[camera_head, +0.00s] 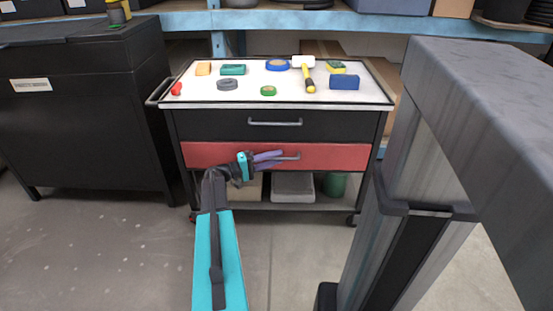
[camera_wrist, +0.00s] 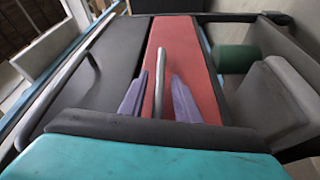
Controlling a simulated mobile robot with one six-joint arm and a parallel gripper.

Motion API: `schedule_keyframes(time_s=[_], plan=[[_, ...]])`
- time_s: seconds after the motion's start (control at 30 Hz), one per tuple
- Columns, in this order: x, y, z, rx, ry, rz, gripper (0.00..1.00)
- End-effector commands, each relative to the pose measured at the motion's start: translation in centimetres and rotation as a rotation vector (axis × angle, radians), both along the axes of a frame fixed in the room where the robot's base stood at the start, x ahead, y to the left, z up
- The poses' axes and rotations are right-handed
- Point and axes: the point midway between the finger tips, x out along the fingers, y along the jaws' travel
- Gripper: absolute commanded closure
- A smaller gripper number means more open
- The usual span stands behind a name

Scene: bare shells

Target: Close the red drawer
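The red drawer (camera_head: 215,154) is the lower drawer of a dark cart, just below a black drawer (camera_head: 215,125). Its front looks nearly in line with the black one; I cannot tell whether it stands out a little. The red front also shows in the wrist view (camera_wrist: 177,42). My gripper (camera_head: 281,155) is at the drawer's grey handle (camera_head: 293,157). In the wrist view, the purple fingers of my gripper (camera_wrist: 158,80) are apart, one on each side of the handle bar (camera_wrist: 159,88), with gaps visible. The fingers hide part of the handle in the head view.
The white cart top (camera_head: 250,95) holds tapes, a hammer (camera_head: 308,78) and small blocks. A grey bin (camera_head: 292,187) and a green can (camera_head: 334,184) sit on the lower shelf. A black cabinet (camera_head: 85,120) stands left. The floor in front is clear.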

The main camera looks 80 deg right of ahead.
Motion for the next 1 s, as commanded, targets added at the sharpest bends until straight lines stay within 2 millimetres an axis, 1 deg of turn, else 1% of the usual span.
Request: schedule_keyframes(time_s=[0.17, 0.6, 0.7, 0.8, 1.0], plan=[[1.8, 1.0, 0.0, 0.0, 0.001, 0.003, 0.71], [8.0, 4.4, -0.5, 0.001, 0.0, 0.004, 0.71], [9.2, 5.1, -0.6, 0.001, 0.001, 0.003, 0.71], [10.2, 5.6, -0.8, 0.001, 0.0, 0.002, 0.71], [11.0, 6.2, -0.9, 0.001, 0.0, 0.001, 0.71]])
